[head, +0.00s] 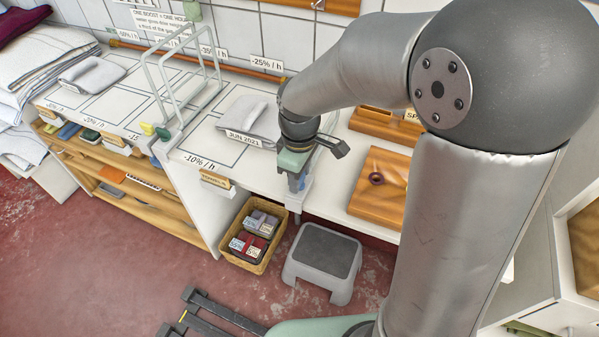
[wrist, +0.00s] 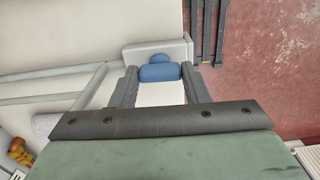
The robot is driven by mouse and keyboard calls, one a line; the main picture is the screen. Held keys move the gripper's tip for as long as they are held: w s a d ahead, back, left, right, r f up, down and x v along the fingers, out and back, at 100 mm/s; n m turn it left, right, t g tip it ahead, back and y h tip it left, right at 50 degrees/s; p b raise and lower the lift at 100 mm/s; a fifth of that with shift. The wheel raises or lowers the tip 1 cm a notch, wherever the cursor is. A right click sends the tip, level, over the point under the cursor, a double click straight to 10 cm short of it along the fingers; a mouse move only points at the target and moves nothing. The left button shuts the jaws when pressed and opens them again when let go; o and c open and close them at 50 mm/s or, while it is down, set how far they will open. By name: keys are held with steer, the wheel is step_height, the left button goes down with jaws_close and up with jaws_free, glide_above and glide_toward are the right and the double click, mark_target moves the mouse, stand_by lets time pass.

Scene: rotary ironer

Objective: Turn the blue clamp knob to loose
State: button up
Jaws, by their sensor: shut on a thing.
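The blue clamp knob (wrist: 160,73) shows in the wrist view between my gripper's two dark fingers, beside a pale grey clamp block (wrist: 158,50). My gripper (wrist: 159,80) is shut on the knob, with a finger on each side. In the head view my gripper (head: 296,178) points down at the front edge of the white table, by the right leg of a wire frame. There the knob is mostly hidden by the gripper, and its turn angle cannot be read.
Folded grey cloth (head: 248,118) lies on the table (head: 205,140). A basket (head: 243,256) and a grey step stool (head: 323,258) stand on the floor below. A wooden board (head: 370,205) is at right.

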steer(key=shift+n, duration=0.3)
steer(key=o, duration=1)
steer(key=shift+r, duration=0.1)
step_height(320, 180, up, 17)
steer(key=shift+r, duration=0.15)
stand_by(0.3)
steer(key=s+d+f+m, duration=0.3)
steer(key=s+f+m, duration=0.1)
steer(key=s, duration=0.1)
steer(key=s+d+f+m, duration=0.4)
steer(key=s, duration=0.1)
steer(key=s+d+f+m, duration=0.4)
steer(key=s+f, duration=0.1)
steer(key=shift+s+m, duration=0.3)
